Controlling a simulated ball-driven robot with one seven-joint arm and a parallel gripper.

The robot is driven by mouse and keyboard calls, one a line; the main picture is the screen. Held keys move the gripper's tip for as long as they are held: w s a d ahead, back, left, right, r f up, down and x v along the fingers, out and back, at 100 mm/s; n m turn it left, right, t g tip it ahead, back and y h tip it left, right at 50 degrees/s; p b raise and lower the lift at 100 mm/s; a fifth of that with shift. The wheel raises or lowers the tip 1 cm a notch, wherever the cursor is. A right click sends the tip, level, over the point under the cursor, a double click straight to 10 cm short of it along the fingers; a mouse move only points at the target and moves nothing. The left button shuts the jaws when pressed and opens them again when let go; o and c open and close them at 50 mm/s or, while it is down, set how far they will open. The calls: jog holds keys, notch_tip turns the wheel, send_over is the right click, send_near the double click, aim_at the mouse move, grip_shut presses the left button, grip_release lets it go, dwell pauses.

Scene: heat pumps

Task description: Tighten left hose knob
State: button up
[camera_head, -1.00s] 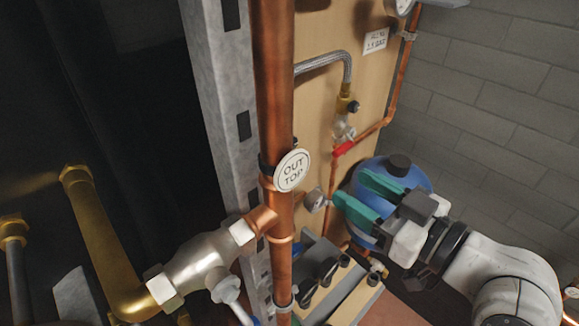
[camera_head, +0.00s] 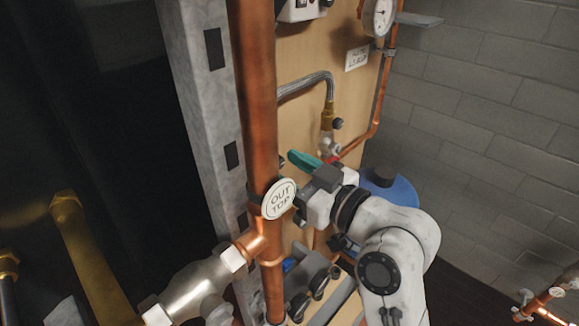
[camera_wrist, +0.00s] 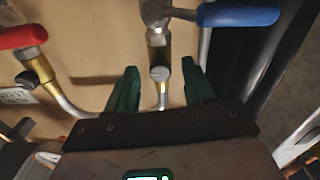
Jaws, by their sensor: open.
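In the wrist view, a round grey knob (camera_wrist: 160,73) sits on a brass fitting (camera_wrist: 158,50) with a blue-handled valve (camera_wrist: 237,15) and a hose (camera_wrist: 162,97). My gripper (camera_wrist: 160,68) is open, its two green fingers to either side of this knob in the picture. I see no contact; the depth gap is unclear. In the head view, my gripper (camera_head: 293,165) is beside the copper pipe, with one green finger plain and the other mostly hidden. Another knob (camera_head: 338,123) sits on the fitting of the braided hose (camera_head: 305,85).
A red-handled valve (camera_wrist: 22,37) is at the wrist view's left. A blue tank (camera_head: 395,190) stands behind my arm.

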jog(key=shift+c, duration=0.3)
grip_shut()
